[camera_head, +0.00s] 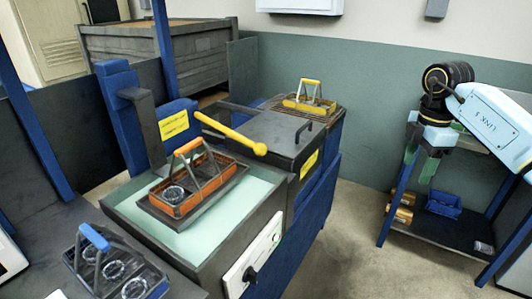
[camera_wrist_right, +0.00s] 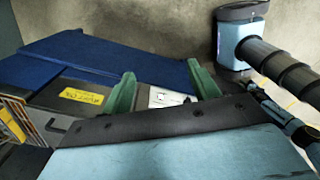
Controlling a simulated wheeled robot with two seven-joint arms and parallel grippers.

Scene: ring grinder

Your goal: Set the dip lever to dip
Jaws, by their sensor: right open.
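A yellow lever (camera_head: 230,134) with a ball at its end reaches out over the machine, slanting down to the right; I take it to be the dip lever. Its dip marking cannot be read. An orange-handled basket (camera_head: 190,190) with a ring in it sits over the pale green tank (camera_head: 225,215), below the lever. My right gripper (camera_head: 421,160) hangs at the right with green fingers, far from the lever. In the right wrist view the fingers (camera_wrist_right: 163,88) are apart with nothing between them. My left gripper is not in view.
A blue-handled basket (camera_head: 115,272) with several rings stands at front left. A yellow-handled basket (camera_head: 309,101) sits at the back beside the dark lidded box (camera_head: 268,135). A white panel with a black knob (camera_head: 250,274) faces front. A low shelf (camera_head: 440,225) stands right; floor between is clear.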

